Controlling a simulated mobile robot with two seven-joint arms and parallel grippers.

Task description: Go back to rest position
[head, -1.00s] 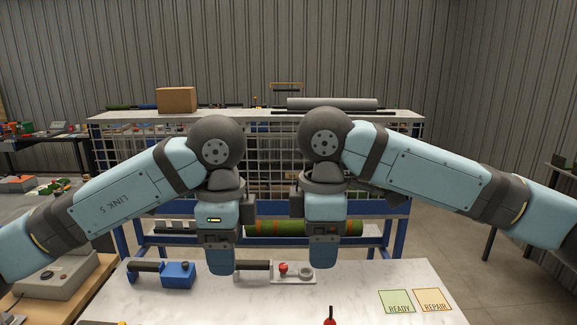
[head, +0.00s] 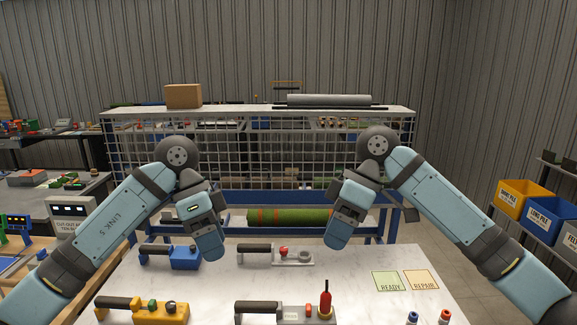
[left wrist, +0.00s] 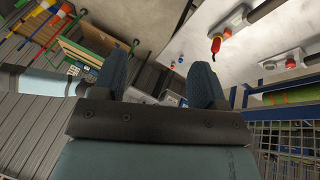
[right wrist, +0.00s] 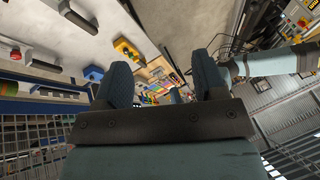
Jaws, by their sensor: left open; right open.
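My left gripper (head: 211,250) hangs tilted above the back left of the white table, close to the blue handled tool. In the left wrist view its two fingers (left wrist: 160,85) are apart with nothing between them. My right gripper (head: 336,240) hangs tilted above the table's back edge, right of the grey handled tool. In the right wrist view its two fingers (right wrist: 162,85) are apart and empty.
Behind stands a blue rack with a green turf roll (head: 290,216).

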